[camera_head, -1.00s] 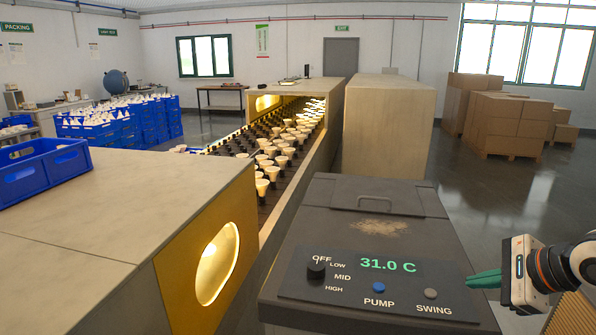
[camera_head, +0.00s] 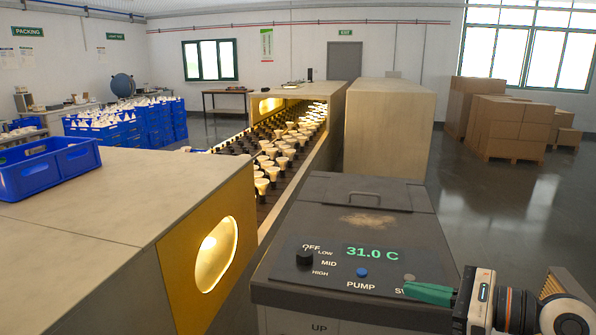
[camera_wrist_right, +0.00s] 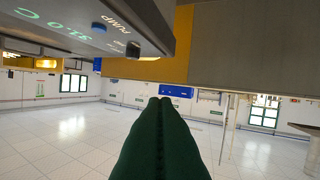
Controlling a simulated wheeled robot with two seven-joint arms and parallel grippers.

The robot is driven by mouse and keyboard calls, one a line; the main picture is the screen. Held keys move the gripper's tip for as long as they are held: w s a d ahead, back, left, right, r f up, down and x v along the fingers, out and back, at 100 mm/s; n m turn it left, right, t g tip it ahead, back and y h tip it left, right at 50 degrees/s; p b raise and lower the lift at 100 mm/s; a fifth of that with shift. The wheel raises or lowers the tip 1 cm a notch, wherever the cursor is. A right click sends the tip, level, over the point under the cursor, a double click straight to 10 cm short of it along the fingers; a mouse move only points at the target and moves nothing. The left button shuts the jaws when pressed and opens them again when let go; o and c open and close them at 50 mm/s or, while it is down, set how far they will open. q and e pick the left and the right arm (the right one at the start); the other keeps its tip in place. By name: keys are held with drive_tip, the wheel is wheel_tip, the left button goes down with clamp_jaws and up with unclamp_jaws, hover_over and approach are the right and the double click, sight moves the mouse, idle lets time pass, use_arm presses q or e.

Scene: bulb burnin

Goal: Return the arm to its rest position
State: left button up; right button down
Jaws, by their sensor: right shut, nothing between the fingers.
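My right gripper (camera_head: 408,289) comes in from the lower right in the head view. Its green fingers are shut and hold nothing, and they overlap the panel's SWING label. In the right wrist view the green fingers (camera_wrist_right: 164,103) show pressed together, pointing out into the room. The dark control box (camera_head: 340,235) stands in front, with a 31.0 C display (camera_head: 372,253), a black knob (camera_head: 305,258) and a blue PUMP button (camera_head: 361,272). The grey SWING button (camera_head: 409,278) shows just above the fingers. I cannot tell whether the fingers touch the panel. My left gripper is not in view.
A conveyor of bulbs (camera_head: 262,187) runs between concrete-coloured housings. A yellow end panel (camera_head: 180,290) with a lit opening stands left of the box. A blue crate (camera_head: 45,167) sits on the left housing. Open floor (camera_head: 490,205) lies to the right, before stacked cartons (camera_head: 505,125).

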drive_tip(key=s+d+f+n+t+h, duration=0.35)
drive_tip(key=f+n+h, duration=0.45)
drive_tip(key=n, duration=0.8)
drive_tip(key=s+d+f+n+t+h, duration=0.3)
drive_tip(key=f+n+h, duration=0.5)
drive_tip(key=n, duration=0.8)
drive_tip(key=s+a+f+m+g+y, duration=0.2)
drive_tip(key=s+a+f+m+g, duration=0.1)
drive_tip(key=s+f+g, duration=0.45)
drive_tip(key=s+a+f+m+g+y, duration=0.1)
drive_tip(key=s+a+f+m+g, duration=0.3)
drive_tip(key=s+f, duration=0.5)
wheel_tip(320, 180, down, 26)
drive_tip(key=s+d+n+g, duration=0.1)
drive_tip(key=s+g, duration=0.1)
drive_tip(key=s, duration=0.1)
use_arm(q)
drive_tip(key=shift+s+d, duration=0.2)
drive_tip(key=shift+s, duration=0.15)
use_arm(e)
drive_tip(key=s+d+f+g, duration=0.1)
drive_tip(key=s+d+f, duration=0.2)
drive_tip(key=s+f, duration=1)
drive_tip(key=shift+s+f, duration=0.4)
drive_tip(key=shift+s, duration=0.8)
